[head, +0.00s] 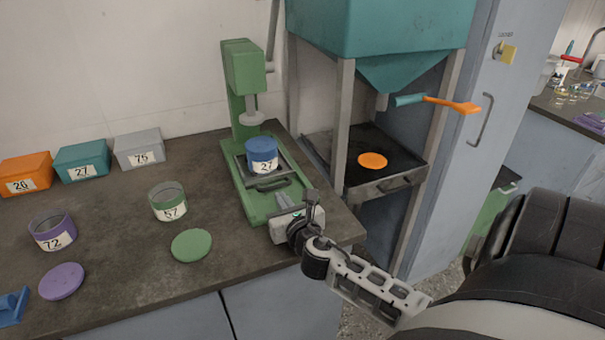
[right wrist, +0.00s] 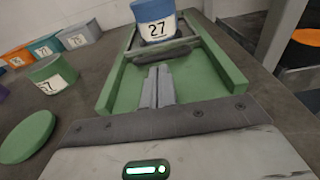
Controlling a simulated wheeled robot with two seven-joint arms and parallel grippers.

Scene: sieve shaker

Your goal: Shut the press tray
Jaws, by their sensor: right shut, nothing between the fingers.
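The green press (head: 245,72) stands upright on the bench, with its ram above the back of its base. The dark press tray (head: 282,172) lies between the rails of the green base, its handle (head: 272,185) facing front. A blue-lidded cup labelled 27 (head: 263,155) stands upright on the tray. My right gripper (head: 283,200) is shut and empty, low over the front of the base, just in front of the handle. In the right wrist view its fingers (right wrist: 157,85) point at the tray's front edge (right wrist: 170,52); contact is unclear. My left gripper is not in view.
Orange (head: 25,173), teal (head: 82,161) and grey (head: 139,149) boxes line the wall. Cups 57 (head: 168,202) and 72 (head: 53,231) and loose green (head: 191,245) and purple (head: 62,281) lids lie left. A teal hopper (head: 380,30) on posts stands right of the press.

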